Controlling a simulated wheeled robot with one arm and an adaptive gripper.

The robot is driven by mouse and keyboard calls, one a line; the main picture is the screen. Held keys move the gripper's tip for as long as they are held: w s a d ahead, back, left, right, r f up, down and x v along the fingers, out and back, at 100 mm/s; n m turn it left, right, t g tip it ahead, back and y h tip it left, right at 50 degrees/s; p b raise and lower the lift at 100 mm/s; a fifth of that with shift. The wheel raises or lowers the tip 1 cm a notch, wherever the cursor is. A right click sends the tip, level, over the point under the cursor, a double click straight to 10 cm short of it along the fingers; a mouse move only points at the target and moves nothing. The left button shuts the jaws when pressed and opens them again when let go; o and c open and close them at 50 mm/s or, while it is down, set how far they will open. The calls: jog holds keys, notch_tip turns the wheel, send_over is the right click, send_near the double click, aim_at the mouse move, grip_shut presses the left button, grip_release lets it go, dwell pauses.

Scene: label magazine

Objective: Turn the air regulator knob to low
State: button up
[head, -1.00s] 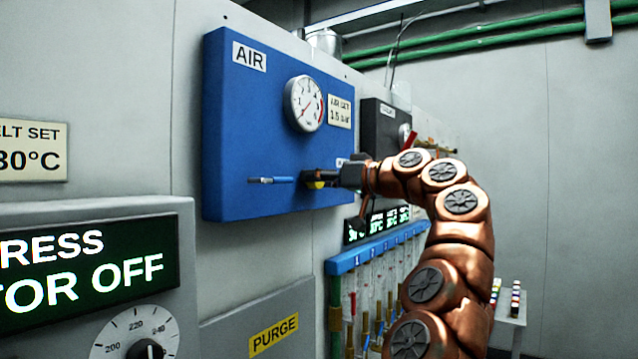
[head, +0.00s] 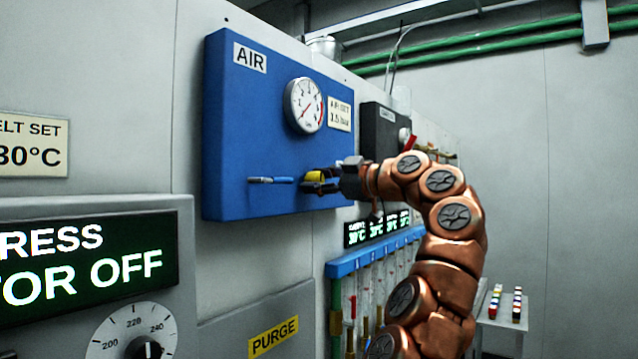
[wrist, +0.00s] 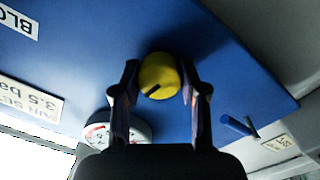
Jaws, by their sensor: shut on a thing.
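The air regulator knob (head: 316,175) is yellow and sits low on the blue AIR panel (head: 235,120). The wrist view shows the yellow knob (wrist: 158,75) with a dark pointer line on its face. My gripper (head: 320,183) is at the knob, and in the wrist view its two fingers (wrist: 159,80) stand on either side of it, shut on it. The head view shows only part of the knob between the fingers. The round gauge (head: 304,104) sits above the knob; its reading is too small to tell.
A blue lever (head: 270,180) sticks out left of the knob. A label plate (head: 340,113) is beside the gauge. A dark box with a red handle (head: 385,130) is to the right, and a blue rail with tubes (head: 375,250) is below.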

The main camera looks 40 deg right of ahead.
jog(key=shift+w+f+n, duration=0.1)
jog(key=shift+f+n, duration=0.05)
jog(key=shift+n, duration=0.45)
jog(key=o, duration=1.1)
jog(key=shift+o, duration=0.2)
jog(key=v, duration=1.2)
